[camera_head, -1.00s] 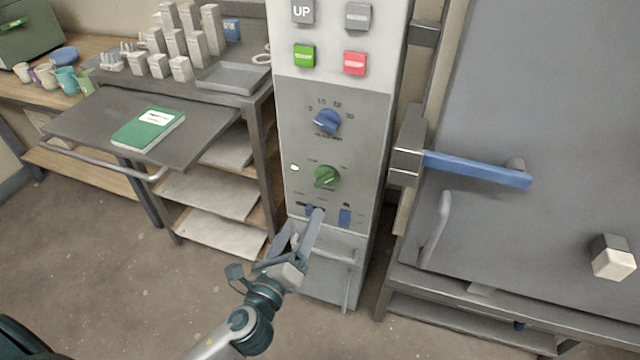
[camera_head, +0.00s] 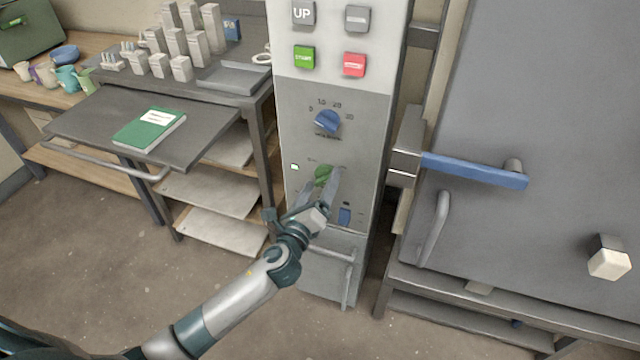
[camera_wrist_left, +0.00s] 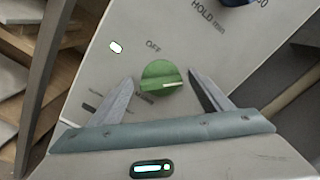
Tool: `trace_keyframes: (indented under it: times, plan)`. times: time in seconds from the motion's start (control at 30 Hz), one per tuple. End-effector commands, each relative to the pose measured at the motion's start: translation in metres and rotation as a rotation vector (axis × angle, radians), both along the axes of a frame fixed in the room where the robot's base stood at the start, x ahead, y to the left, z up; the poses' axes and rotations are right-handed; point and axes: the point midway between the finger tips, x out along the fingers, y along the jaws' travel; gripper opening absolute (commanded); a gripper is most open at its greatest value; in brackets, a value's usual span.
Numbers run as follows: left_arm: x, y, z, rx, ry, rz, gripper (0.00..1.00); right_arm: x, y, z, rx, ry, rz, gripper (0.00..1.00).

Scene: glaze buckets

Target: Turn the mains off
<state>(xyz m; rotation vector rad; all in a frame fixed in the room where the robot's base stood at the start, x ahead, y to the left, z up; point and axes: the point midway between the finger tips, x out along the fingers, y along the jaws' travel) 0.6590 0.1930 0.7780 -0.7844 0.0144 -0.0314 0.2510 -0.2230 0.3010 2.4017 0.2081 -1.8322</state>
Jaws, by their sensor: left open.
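The green rotary knob (camera_head: 323,174) sits on the grey control panel (camera_head: 359,150), below the blue dial. In the left wrist view the green knob (camera_wrist_left: 163,78) shows between my two fingers, with an "OFF" label at its upper left and its white mark pointing right. My left gripper (camera_head: 322,181) is open, with one finger on each side of the knob; I cannot tell whether they touch it. It also shows in the left wrist view (camera_wrist_left: 162,86). A small lit white lamp (camera_wrist_left: 116,47) is at the knob's upper left. My right gripper is not in view.
A blue dial (camera_head: 327,121) and green (camera_head: 304,57) and red (camera_head: 354,65) buttons are above. A blue switch (camera_head: 345,216) is below right. A large grey door (camera_head: 545,110) with a blue lever (camera_head: 475,170) stands right. A green book (camera_head: 149,130) lies on a shelf at left.

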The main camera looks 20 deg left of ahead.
Motion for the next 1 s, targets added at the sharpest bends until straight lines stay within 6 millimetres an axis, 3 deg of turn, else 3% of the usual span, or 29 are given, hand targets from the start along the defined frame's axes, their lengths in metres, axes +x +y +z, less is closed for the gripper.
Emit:
trace_keyframes:
  times: [0.27, 0.43, 1.0]
  plan:
    - [0.0006, -0.0004, 0.0002, -0.001, -0.001, -0.001, 0.72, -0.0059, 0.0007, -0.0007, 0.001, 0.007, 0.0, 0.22]
    - [0.0005, -0.0003, 0.0001, -0.001, -0.001, -0.001, 0.31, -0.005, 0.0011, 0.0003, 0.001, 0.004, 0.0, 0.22]
    - [0.0004, -0.0001, -0.0006, -0.106, 0.004, 0.0, 0.31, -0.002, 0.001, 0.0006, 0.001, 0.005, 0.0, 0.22]
